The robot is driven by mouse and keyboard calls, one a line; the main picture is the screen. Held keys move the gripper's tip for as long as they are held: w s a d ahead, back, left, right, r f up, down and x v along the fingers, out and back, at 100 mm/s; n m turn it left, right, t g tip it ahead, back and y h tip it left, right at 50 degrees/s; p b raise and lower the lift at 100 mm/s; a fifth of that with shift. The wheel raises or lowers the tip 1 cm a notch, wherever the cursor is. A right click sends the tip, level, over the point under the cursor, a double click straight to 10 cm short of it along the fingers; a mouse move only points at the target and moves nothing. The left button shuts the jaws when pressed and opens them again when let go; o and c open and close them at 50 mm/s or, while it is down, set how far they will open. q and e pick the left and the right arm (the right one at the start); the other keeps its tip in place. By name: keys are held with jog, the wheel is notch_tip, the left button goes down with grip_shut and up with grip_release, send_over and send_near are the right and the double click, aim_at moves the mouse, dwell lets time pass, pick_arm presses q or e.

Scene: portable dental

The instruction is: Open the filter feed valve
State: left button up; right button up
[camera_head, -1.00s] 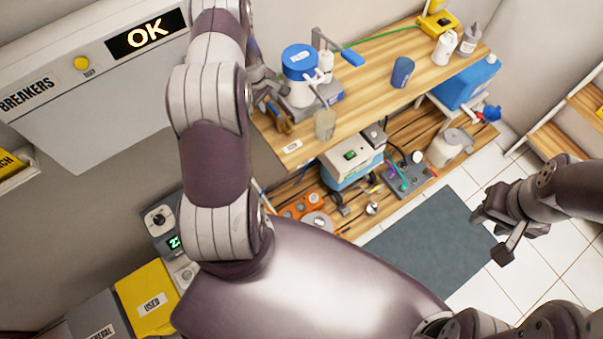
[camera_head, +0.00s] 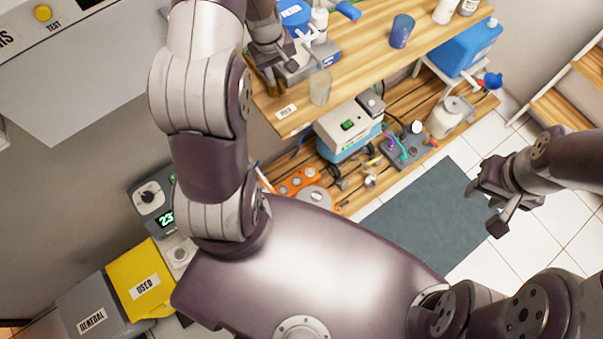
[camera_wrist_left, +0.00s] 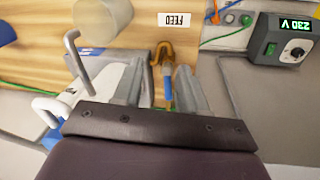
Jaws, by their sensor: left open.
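The feed valve (camera_wrist_left: 165,55), a brass hooked fitting with a blue handle (camera_wrist_left: 168,90), sits at the edge of the wooden shelf in the left wrist view, beside the FEED label (camera_wrist_left: 172,19). My left gripper (camera_wrist_left: 160,92) is open, with one finger on each side of the blue handle in this view; I cannot tell whether it touches. In the head view my left gripper (camera_head: 275,52) is above the near left end of the upper shelf, and it and the arm largely hide the valve. My right gripper (camera_head: 483,206) is open and empty above the floor mat.
A clear beaker (camera_head: 320,88) stands close to my left gripper, near the FEED label (camera_head: 286,111). The floor mat (camera_head: 425,215) is clear.

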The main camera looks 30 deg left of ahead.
pick_arm(q)
jog(key=s+d+f+m+b, duration=0.5)
jog(key=f+b, duration=0.4)
jog(key=b, duration=0.4)
jog(key=s+d+f+m+b, duration=0.5)
jog(key=s+d+f+b, duration=0.3)
jog(key=b, duration=0.5)
jog(key=shift+s+d+f+y, duration=0.25)
jog(key=shift+s+f+y, duration=0.1)
jog(key=shift+s, duration=0.25)
pick_arm(e)
notch_tip(320, 180, down, 29)
jog(key=shift+r, duration=0.2)
